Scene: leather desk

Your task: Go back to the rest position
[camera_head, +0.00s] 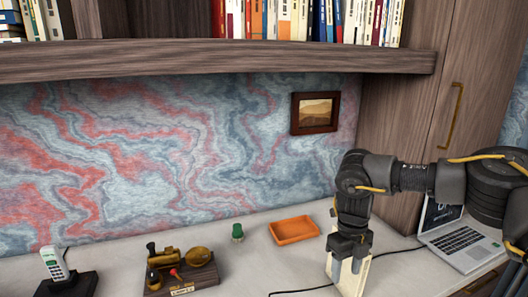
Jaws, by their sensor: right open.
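My right arm comes in from the right, and my right gripper (347,268) points down over the desk. Its two fingers are apart. A cream upright block-like object (353,284) stands right at the fingers, partly hidden by them. I cannot tell whether the fingers touch it. My left gripper is out of view.
An orange tray (294,231) and a small green object (237,233) are left of the gripper. A wooden stand with brass parts (181,271) and a phone (55,264) are farther left. An open laptop (460,240) stands right. A shelf (220,60) overhangs the desk.

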